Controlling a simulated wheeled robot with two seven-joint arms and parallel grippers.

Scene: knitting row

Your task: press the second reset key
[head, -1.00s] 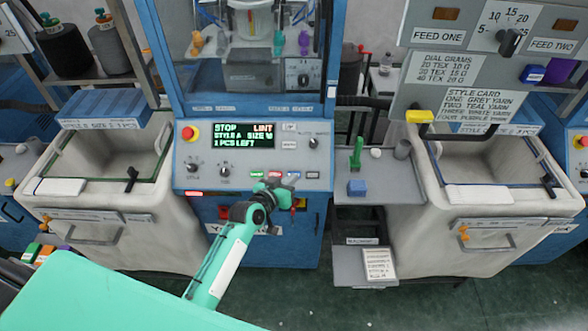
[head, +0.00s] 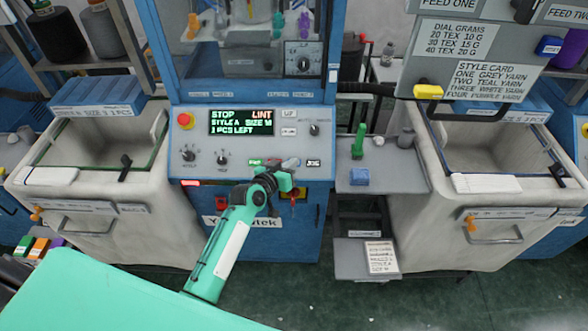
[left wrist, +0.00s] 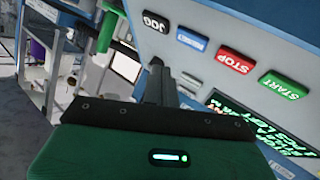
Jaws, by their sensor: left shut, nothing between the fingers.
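The machine's control panel (head: 318,143) has a lit display (head: 241,121) reading STOP, LINT, STYLE A and PCS LEFT. In the left wrist view its keys are a black JOG key (left wrist: 157,21), a blue key (left wrist: 192,41) with unclear lettering, a red STOP key (left wrist: 234,61) and a green START key (left wrist: 284,84). My left gripper (head: 288,168) is at the panel's lower edge, between the START key (head: 254,162) and the JOG key (head: 313,162), hiding the keys there. It is shut and empty. Its fingertips (left wrist: 157,66) show below the JOG and blue keys; contact is unclear.
A red knob (head: 184,119) and dials are on the panel's left. Below are a red switch (head: 299,194) and a key-like yellow part. A shelf (head: 395,180) on the right holds a green tool (head: 358,142) and a blue block (head: 359,177). Pale bins flank the machine.

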